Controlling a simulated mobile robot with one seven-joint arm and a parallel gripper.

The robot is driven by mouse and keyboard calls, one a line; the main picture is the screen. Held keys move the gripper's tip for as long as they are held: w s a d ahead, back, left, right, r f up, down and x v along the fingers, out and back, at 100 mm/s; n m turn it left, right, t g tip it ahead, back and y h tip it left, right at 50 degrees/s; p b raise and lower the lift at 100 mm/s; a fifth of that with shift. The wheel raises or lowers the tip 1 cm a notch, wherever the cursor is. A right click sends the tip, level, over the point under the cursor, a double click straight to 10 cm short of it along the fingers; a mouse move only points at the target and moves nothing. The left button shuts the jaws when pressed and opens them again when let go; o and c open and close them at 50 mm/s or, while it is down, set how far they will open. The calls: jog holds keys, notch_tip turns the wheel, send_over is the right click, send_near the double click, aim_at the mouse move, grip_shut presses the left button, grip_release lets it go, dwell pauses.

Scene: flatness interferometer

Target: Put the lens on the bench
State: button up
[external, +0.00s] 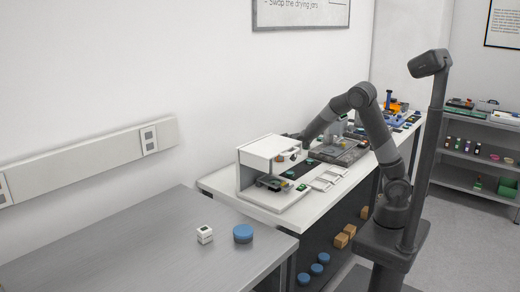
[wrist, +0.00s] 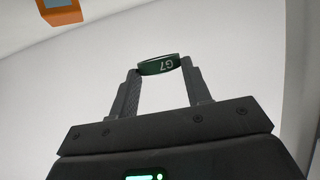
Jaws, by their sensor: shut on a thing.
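The lens (wrist: 158,65) looks like a small dark green round piece marked G7, shown upside down in the wrist view. My gripper (wrist: 160,72) is shut on it, with one finger on each side. In the external view my arm reaches over the white-topped bench (external: 218,183), with its end beside the white boxy instrument (external: 262,152). The gripper tips and the lens are too small to make out there. A grey metal bench (external: 130,245) stands at the front left. I cannot tell which bench is meant.
A blue round tub (external: 243,233) and a small white block (external: 204,234) stand on the grey bench, mostly clear on its left. An orange part (wrist: 62,12) shows at the wrist view's top left.

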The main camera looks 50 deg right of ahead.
notch_tip(320, 180, up, 15)
jog(key=d+r+m+h, duration=0.2)
jog(key=d+r, duration=0.1)
jog(key=d, duration=2.1)
jog(key=s+d+m+h, duration=0.1)
jog(key=s+d, duration=0.2)
jog(key=d, duration=0.6)
jog(key=s+d, duration=0.4)
jog(key=d, duration=0.5)
jog(key=s+d+f+m+g+h, duration=0.1)
jog(key=s+d+f, duration=0.1)
jog(key=s+d, duration=1)
jog(key=s+d+f+h, duration=0.1)
jog(key=s+d+f, duration=0.1)
jog(key=s+d, duration=1)
jog(key=f, duration=0.6)
jog(key=s+a+f, duration=0.1)
jog(key=f, duration=0.5)
jog(key=s+a+f, duration=0.1)
jog(key=f, duration=0.5)
jog(key=shift+s+a+f, duration=0.15)
jog(key=shift+a+f, duration=0.05)
jog(key=shift+a, duration=0.05)
jog(key=shift+f, duration=3.35)
jog(key=shift+f, duration=0.35)
